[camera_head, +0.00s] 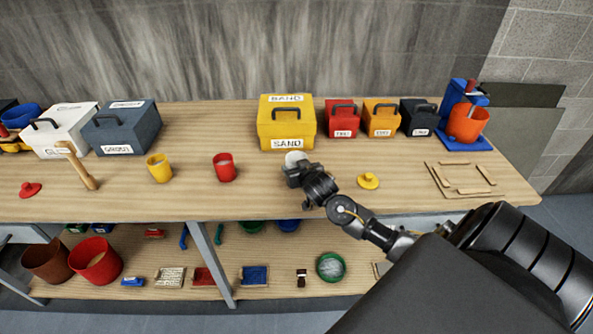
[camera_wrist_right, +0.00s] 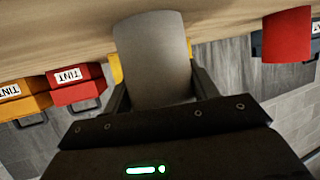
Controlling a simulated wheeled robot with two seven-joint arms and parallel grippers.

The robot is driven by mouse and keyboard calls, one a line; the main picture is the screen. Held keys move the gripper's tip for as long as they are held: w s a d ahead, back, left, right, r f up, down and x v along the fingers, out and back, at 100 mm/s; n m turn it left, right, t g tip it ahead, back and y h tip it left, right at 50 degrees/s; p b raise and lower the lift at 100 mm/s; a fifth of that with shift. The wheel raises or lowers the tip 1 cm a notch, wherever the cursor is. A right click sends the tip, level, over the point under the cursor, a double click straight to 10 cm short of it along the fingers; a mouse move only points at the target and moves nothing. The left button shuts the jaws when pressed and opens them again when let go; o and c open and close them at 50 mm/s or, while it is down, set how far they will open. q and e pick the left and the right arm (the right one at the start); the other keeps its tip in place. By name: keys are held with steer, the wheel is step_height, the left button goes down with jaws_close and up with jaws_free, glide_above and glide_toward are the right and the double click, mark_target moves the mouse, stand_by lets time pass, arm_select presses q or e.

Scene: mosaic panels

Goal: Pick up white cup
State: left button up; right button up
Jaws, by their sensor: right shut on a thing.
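The white cup (camera_head: 294,157) is at the middle of the workbench, in front of the yellow SAND box. My right gripper (camera_head: 298,172) is shut on it and hides its lower part in the head view. In the right wrist view the cup (camera_wrist_right: 152,55) looks grey and sits between the two dark fingers of the gripper (camera_wrist_right: 160,92). I cannot tell whether the cup touches the bench. My left gripper is not in view.
A red cup (camera_head: 224,168) and a yellow cup (camera_head: 159,168) stand left of the white cup. The SAND box (camera_head: 287,125) is close behind. A yellow lid (camera_head: 368,181) lies to the right. The bench top (camera_head: 260,190) is bare between the red cup and my gripper.

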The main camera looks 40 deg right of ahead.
steer(key=shift+r, duration=0.1)
steer(key=shift+r, duration=0.55)
steer(key=s+a+r+p, duration=0.5)
steer(key=s+a+r, duration=0.2)
steer(key=a+r, duration=0.4)
steer(key=shift+s+a+r+p, duration=0.2)
steer(key=shift+a+r+p, duration=0.15)
steer(key=shift+a, duration=0.1)
steer(key=s+a+f+n+y+b, duration=0.2)
steer(key=s+a+f+b, duration=0.1)
steer(key=a, duration=0.3)
steer(key=s+a+f+n+y+b, duration=0.1)
steer(key=s+a+f+y+b, duration=0.1)
steer(key=s+a+f+b, duration=0.1)
steer(key=a+f+b, duration=0.1)
steer(key=a+b, duration=0.1)
steer(key=shift+a+n+t+b, duration=0.35)
steer(key=shift+a+n+t, duration=0.05)
